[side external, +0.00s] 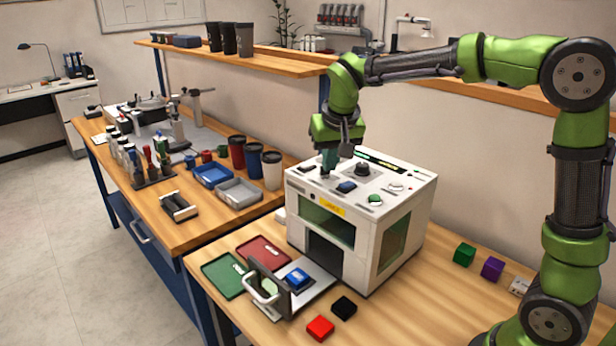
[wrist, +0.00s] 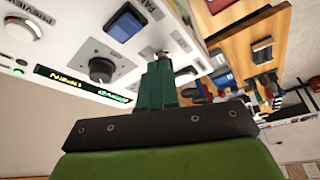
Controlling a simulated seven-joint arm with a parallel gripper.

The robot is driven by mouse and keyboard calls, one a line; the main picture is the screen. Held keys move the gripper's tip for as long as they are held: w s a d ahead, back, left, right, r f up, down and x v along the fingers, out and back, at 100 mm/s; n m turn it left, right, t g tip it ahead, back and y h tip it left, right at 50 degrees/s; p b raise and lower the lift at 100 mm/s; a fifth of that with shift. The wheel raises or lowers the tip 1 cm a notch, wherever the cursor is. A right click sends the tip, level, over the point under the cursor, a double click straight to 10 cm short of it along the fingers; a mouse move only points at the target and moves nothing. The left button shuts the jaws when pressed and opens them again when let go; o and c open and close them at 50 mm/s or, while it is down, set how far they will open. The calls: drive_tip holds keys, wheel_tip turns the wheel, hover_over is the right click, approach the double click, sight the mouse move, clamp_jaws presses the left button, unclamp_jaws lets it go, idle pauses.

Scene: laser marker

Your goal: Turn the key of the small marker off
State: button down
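The small marker (side external: 340,225) is a white box with a sloped control panel on top, standing on the wooden bench. My gripper (side external: 326,174) points down at the left part of that panel, left of a blue button (side external: 346,187) and a black knob (side external: 362,169). In the wrist view its dark green fingers (wrist: 160,66) are close together, with a small silver piece, seemingly the key (wrist: 162,54), at their tips. The fingers hide most of the key, so its angle cannot be read. The knob (wrist: 101,69) and blue button (wrist: 126,22) also show there.
A green-lit display (side external: 380,159) runs along the panel's back. A tray with a blue block (side external: 297,277) sits before the box's front opening. Red (side external: 320,327) and black (side external: 344,307) blocks lie in front; green (side external: 464,254) and purple (side external: 492,268) blocks lie right.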

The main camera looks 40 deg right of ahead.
drive_tip(key=shift+d+f+n+y, duration=0.15)
drive_tip(key=shift+n+y, duration=0.15)
drive_tip(key=shift+n, duration=0.4)
drive_tip(key=shift+s+d, duration=0.1)
drive_tip(key=shift+d, duration=0.1)
drive_tip(key=n, duration=0.1)
drive_tip(key=n+y, duration=0.1)
drive_tip(key=n, duration=0.1)
drive_tip(key=shift+d+t, duration=0.3)
drive_tip(key=shift+d, duration=0.05)
drive_tip(key=n, duration=0.2)
drive_tip(key=n+y, duration=0.1)
drive_tip(key=n, duration=0.1)
drive_tip(key=d+n+y, duration=0.1)
drive_tip(key=n, duration=0.1)
drive_tip(key=shift+w+f, duration=0.1)
drive_tip(key=shift+w, duration=0.5)
idle(0.4)
